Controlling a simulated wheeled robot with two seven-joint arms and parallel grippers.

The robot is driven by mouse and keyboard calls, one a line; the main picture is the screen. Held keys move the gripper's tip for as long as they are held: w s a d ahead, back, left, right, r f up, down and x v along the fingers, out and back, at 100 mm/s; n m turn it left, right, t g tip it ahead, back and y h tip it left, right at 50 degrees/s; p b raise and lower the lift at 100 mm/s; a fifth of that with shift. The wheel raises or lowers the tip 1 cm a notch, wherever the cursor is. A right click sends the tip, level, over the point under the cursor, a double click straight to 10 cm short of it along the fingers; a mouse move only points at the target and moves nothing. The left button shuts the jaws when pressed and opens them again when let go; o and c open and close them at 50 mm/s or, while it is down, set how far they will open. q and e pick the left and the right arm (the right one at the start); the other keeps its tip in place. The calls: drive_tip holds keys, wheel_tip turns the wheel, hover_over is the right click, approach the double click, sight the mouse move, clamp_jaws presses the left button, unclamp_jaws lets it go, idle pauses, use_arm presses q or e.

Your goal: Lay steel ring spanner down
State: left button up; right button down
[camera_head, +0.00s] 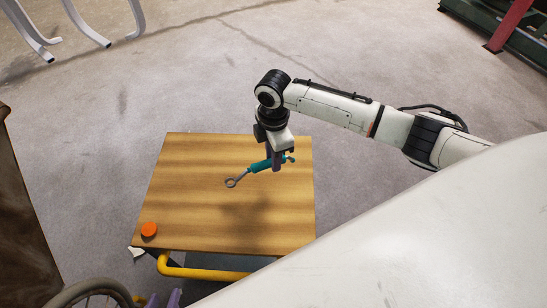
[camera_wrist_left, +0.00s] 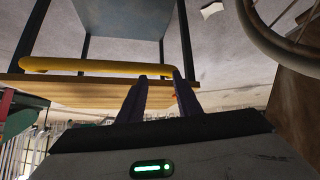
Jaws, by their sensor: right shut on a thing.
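The steel ring spanner (camera_head: 232,183) has a grey ring end and a teal grip, and shows in the head view. My right gripper (camera_head: 275,163) is shut on its teal grip, above the far right part of the wooden tabletop (camera_head: 195,190). The ring end points left and toward the near side. A shadow on the wood lies apart from the spanner, so it appears held above the top. My left gripper (camera_head: 165,299) shows only its purple fingertips at the bottom edge. In the left wrist view its fingers (camera_wrist_left: 160,84) are apart with nothing between them.
An orange round object (camera_head: 149,230) sits at the tabletop's near left corner. A yellow bar (camera_head: 205,273) runs along the near edge. A wheel (camera_head: 90,290) is at the bottom left, and a dark brown surface (camera_head: 25,220) stands at left. The tabletop's middle is clear.

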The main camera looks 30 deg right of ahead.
drive_tip(key=shift+d+r+p, duration=0.1)
drive_tip(key=shift+r+p, duration=0.1)
drive_tip(key=shift+p, duration=0.35)
wheel_tip(320, 180, down, 4)
drive_tip(key=shift+f+b, duration=0.2)
drive_tip(key=shift+b, duration=0.95)
drive_tip(key=shift+f, duration=0.6)
